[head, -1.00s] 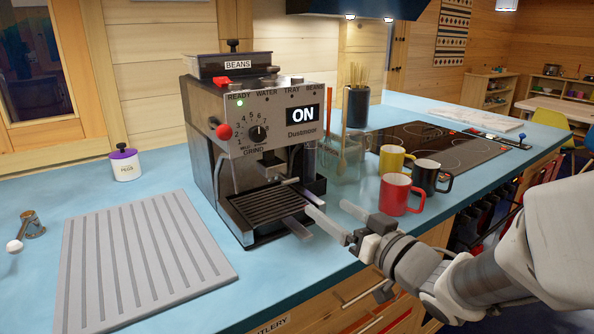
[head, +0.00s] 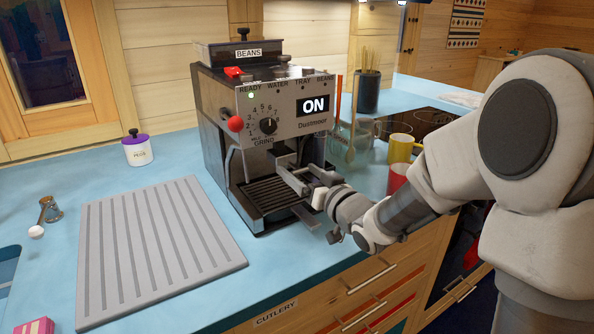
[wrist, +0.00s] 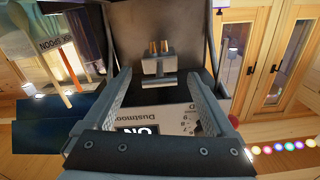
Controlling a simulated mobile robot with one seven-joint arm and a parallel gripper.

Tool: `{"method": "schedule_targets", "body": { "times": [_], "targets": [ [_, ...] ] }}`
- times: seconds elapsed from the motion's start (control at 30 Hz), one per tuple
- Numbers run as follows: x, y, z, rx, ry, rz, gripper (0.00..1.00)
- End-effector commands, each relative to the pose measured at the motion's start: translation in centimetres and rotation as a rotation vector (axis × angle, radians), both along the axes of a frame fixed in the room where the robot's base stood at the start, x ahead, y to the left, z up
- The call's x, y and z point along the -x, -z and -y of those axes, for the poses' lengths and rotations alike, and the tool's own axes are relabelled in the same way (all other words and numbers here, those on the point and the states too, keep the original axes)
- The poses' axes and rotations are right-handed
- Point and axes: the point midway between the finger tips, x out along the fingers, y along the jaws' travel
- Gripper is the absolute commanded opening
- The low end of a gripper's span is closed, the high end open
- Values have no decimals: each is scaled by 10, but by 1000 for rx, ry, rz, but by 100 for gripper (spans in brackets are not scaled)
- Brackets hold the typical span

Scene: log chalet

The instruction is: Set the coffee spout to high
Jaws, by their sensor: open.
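The coffee machine (head: 222,150) stands on the blue counter, its display reading ON. Its coffee spout (wrist: 158,64), a grey block with two brass-coloured nozzles, shows in the wrist view ahead of and between my fingertips. In the head view the spout area (head: 284,150) is a dark part under the front panel, partly hidden. My gripper (head: 291,177) is open at the machine's front, above the drip tray (head: 270,196). In the wrist view my gripper (wrist: 160,80) has nothing between its fingers. I cannot tell the spout's height setting, or whether a finger touches it.
A red-knobbed lever (head: 236,124) sticks out at the machine's front left. A yellow mug (head: 400,148) and a red mug (head: 397,178) stand right of the machine, partly behind my arm. A glass container (head: 350,145) stands beside it. A ribbed grey board (head: 160,250) lies left.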

Motion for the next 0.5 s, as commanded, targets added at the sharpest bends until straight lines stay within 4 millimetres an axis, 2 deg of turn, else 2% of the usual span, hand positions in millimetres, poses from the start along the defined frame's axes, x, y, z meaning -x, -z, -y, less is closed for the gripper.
{"method": "schedule_targets", "body": {
  "times": [0.2, 0.5],
  "targets": [
    [-15, 0, -10, -1, 1, -1, 90],
    [-17, 0, -11, -1, 1, -1, 90]
  ]
}}
